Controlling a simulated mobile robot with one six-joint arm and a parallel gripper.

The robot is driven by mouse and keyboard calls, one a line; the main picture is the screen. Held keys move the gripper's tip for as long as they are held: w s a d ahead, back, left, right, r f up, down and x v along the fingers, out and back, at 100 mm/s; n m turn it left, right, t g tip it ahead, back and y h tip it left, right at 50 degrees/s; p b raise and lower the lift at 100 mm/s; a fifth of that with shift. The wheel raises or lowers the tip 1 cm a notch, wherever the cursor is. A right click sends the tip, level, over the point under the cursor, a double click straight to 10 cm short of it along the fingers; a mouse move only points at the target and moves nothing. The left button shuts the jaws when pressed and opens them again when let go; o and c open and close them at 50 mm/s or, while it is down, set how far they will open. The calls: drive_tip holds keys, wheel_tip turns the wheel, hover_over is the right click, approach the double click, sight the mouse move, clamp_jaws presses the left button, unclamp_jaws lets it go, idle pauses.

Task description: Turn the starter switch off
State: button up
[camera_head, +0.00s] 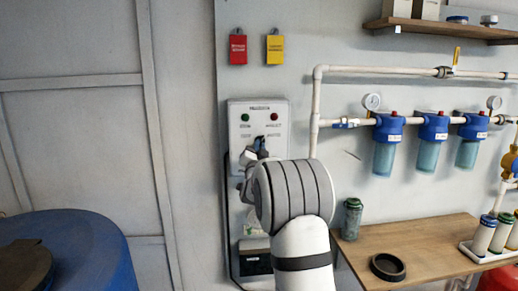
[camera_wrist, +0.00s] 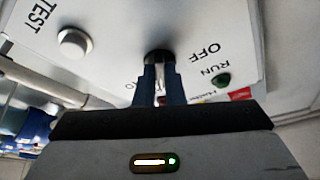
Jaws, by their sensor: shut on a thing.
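The starter switch is a dark knob (camera_wrist: 159,56) on a pale grey starter box (camera_head: 245,110) on the wall. My gripper (camera_head: 260,146) is at the front of the box, below its lamps. In the wrist view my gripper (camera_wrist: 160,84) has its two dark fingers shut on the knob, with a light strip between them. The word OFF shows right of the knob, and RUN shows beside a green lamp (camera_wrist: 222,80). The fingers cover most of the knob, so I cannot tell which way it points.
A silver button (camera_wrist: 73,42) sits near the word TEST. A red tag (camera_head: 238,49) and a yellow tag (camera_head: 275,49) hang above the box. White pipes and blue filters (camera_head: 388,130) are at right, above a wooden bench (camera_head: 425,255). A blue drum (camera_head: 75,245) stands at left.

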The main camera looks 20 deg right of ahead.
drive_tip(key=shift+a, duration=0.1)
clamp_jaws()
drive_tip(key=shift+f+n+b, duration=0.15)
drive_tip(key=shift+n+b, duration=0.15)
drive_tip(key=shift+b, duration=0.3)
drive_tip(key=shift+s+d+r+n+t+y+b, duration=0.1)
drive_tip(key=shift+d+n+t+y+b, duration=0.25)
drive_tip(key=shift+n+y+b, duration=1.6)
drive_tip(key=shift+s+d+r+n+t+y+b, duration=0.1)
drive_tip(key=shift+n+t+y+b, duration=0.6)
drive_tip(key=shift+n+b, duration=2.4)
drive_tip(key=shift+d+n+t+y+b, duration=0.3)
drive_tip(key=shift+n+y+b, duration=1.3)
drive_tip(key=shift+n, duration=1.75)
drive_tip(key=o, duration=0.6)
unclamp_jaws()
